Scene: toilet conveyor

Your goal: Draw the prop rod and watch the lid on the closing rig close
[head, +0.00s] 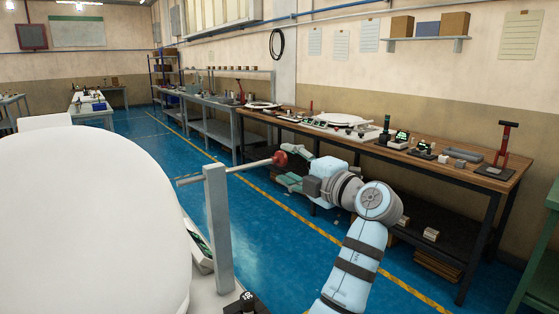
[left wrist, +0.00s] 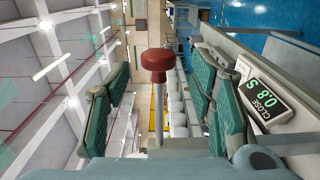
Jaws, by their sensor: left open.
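The prop rod (head: 247,165) is a thin, pale rod with a red knob (head: 280,159) at its right end. It runs nearly level across the top of a grey post (head: 217,230), its left end at the edge of the large white lid (head: 90,220). My left gripper (head: 292,168) is open beside the knob. In the left wrist view the knob (left wrist: 157,60) and rod lie between the spread green finger pads, with visible gaps on both sides. A display (left wrist: 264,98) there reads "CLOSE 0.8 S". My right gripper is out of view.
A long wooden workbench (head: 425,158) with tools and small devices stands behind my left arm along the wall. A green-edged table (head: 540,260) stands at the far right.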

